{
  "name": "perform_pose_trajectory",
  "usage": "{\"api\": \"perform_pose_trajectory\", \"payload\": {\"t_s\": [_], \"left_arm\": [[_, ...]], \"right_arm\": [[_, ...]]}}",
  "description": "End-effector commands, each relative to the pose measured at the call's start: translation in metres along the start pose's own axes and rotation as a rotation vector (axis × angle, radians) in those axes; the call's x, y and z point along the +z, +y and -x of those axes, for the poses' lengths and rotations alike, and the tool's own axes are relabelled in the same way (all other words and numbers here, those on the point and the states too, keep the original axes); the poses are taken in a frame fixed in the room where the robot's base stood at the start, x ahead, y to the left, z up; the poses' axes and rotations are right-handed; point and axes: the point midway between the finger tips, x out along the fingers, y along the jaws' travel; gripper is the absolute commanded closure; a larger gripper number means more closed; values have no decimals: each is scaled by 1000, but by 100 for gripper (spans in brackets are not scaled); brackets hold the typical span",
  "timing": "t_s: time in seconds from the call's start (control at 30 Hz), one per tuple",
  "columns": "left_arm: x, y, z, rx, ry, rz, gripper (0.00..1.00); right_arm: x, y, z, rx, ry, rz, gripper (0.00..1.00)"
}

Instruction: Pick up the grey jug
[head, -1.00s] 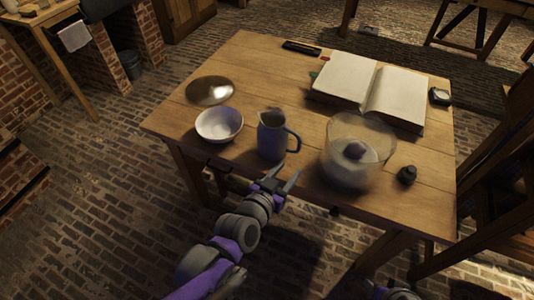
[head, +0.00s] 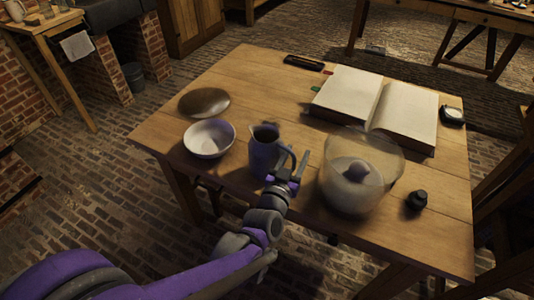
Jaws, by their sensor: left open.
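The grey jug (head: 262,152), bluish-grey with a spout and a handle on its right, stands upright near the front edge of the wooden table (head: 215,193). My left gripper (head: 293,160) is open at the jug's handle side, with its fingers pointing away from me. It overlaps the lower part of the handle in the picture. I cannot tell whether a finger touches the jug or whether the handle lies between the fingers. My right gripper does not show.
A white bowl (head: 209,139) stands left of the jug, with a round brown dish (head: 204,102) behind it. A large glass jar (head: 345,190) stands close on the right, beside a small dark bottle (head: 416,201). An open book (head: 407,115) lies at the back right.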

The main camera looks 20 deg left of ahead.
Motion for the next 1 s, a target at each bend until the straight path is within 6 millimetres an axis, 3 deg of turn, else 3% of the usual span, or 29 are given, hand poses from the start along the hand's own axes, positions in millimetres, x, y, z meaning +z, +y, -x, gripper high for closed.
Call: {"api": "perform_pose_trajectory", "payload": {"t_s": [0.13, 0.4, 0.7, 1.0], "left_arm": [[1, 0, -18, -1, 0, 0, 51], [0, 0, -21, 0, 0, 0, 51], [0, 0, -20, 0, -1, 0, 100], [0, 0, -20, 0, -1, 0, 100]], "right_arm": [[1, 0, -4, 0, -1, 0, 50], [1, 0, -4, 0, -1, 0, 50], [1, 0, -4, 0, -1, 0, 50], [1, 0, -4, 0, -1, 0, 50]]}}
